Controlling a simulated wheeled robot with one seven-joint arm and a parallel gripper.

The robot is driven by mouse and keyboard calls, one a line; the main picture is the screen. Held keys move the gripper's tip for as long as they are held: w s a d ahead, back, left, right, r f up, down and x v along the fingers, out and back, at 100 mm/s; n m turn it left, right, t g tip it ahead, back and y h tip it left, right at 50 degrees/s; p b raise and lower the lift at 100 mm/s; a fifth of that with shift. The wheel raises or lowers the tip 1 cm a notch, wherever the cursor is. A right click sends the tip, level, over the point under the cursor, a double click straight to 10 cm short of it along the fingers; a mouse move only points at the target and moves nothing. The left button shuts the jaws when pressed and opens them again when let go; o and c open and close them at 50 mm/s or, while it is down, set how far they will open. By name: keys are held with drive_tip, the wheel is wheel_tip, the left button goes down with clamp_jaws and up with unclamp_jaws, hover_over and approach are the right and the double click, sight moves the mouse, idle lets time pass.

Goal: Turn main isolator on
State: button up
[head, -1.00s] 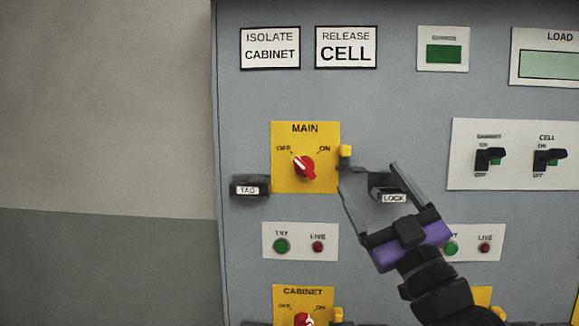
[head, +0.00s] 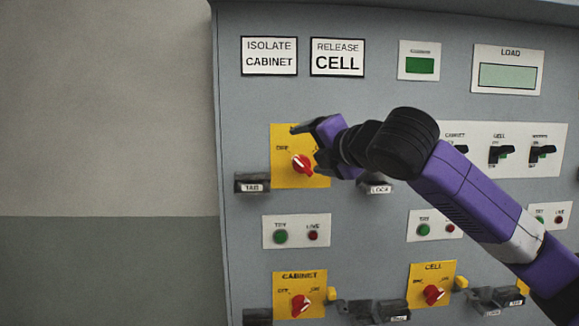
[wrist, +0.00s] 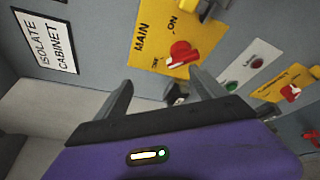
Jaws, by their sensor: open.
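The main isolator is a red rotary knob (head: 302,165) on a yellow plate (head: 283,178) at the panel's upper left. Its white mark points up-left toward OFF in the head view. In the wrist view the red knob (wrist: 183,53) and the MAIN plate (wrist: 150,22) show beyond the fingers. My gripper (head: 305,148) is open and empty, in front of the plate's right part, and hides its MAIN and ON lettering in the head view. In the wrist view the knob lies between and past the fingertips (wrist: 160,85); I see no contact.
A TAG block (head: 252,184) sits left of the plate and a LOCK block (head: 376,186) right of it. Below are TRY and LIVE lamps (head: 296,232), then CABINET (head: 300,305) and CELL (head: 433,295) isolators. Small black switches (head: 500,153) stand at the right.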

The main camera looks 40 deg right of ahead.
sight(304, 166)
drive_tip(key=shift+n+g+h, duration=0.5)
drive_tip(key=shift+n+g, duration=0.2)
drive_tip(key=shift+g, duration=0.2)
drive_tip(key=shift+w+d+f+p, duration=0.4)
drive_tip(key=shift+w+d+f, duration=0.25)
drive_tip(key=shift+w+f, duration=0.3)
drive_tip(key=shift+w+d+f+p, duration=0.35)
drive_tip(key=shift+w+d+f, duration=0.35)
drive_tip(key=shift+w, duration=0.5)
drive_tip(key=shift+w+d+f+p, duration=0.4)
drive_tip(key=shift+w+d+f, duration=0.25)
drive_tip(key=shift+w+f, duration=0.3)
drive_tip(key=shift+w+r, duration=0.1)
drive_tip(key=c, duration=1.4)
